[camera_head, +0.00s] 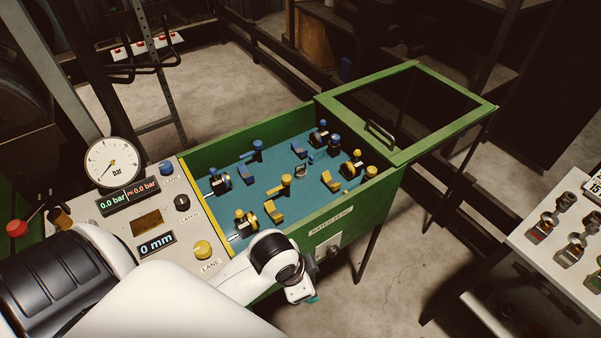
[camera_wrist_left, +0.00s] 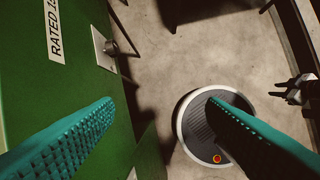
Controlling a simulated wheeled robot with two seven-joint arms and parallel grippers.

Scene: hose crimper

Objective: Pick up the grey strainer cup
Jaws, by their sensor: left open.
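I cannot pick out the grey strainer cup for certain. A small grey round fitting (camera_head: 332,251) sits on a pale plate on the green tank's front wall, below its label. It also shows in the left wrist view (camera_wrist_left: 110,47), too small to identify. My left gripper (camera_head: 311,297) is outside the tank's front wall, low and to the left of that fitting. In the left wrist view its teal fingers (camera_wrist_left: 160,105) are wide apart with nothing between them. A dark gripper-like part (camera_wrist_left: 292,90), seemingly my right gripper, shows at the right edge there.
The green tank (camera_head: 375,215) holds blue and yellow fittings on a teal floor; its framed lid (camera_head: 455,122) stands at the right. A gauge panel (camera_head: 150,205) is at the left. A white table (camera_head: 530,255) with several metal fittings is at the right. Open concrete floor lies between.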

